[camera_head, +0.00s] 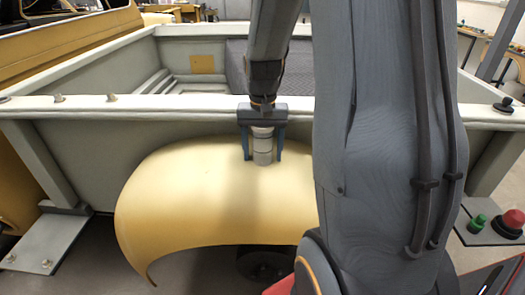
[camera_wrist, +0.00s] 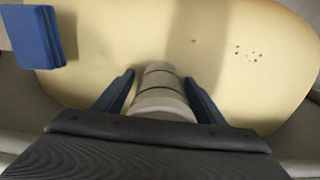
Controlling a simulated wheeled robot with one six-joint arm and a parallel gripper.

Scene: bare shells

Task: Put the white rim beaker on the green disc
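A pale grey-white banded cylinder, which looks like the white rim beaker (camera_head: 262,150), is upright between my gripper's (camera_head: 262,157) blue fingers, over the yellow curved panel. It also shows in the wrist view (camera_wrist: 158,82), with a narrow gap to the finger on each side. My gripper (camera_wrist: 160,76) points down and is open around it, the fingers apart from its sides. I cannot tell for sure whether its base touches the panel.
The yellow curved panel (camera_head: 165,195) lies in front of a grey open bed wall (camera_head: 100,130). A blue block (camera_wrist: 38,38) is at the upper left in the wrist view. A red knob (camera_head: 513,218) and green knob (camera_head: 478,221) sit at the right. My arm hides the middle right.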

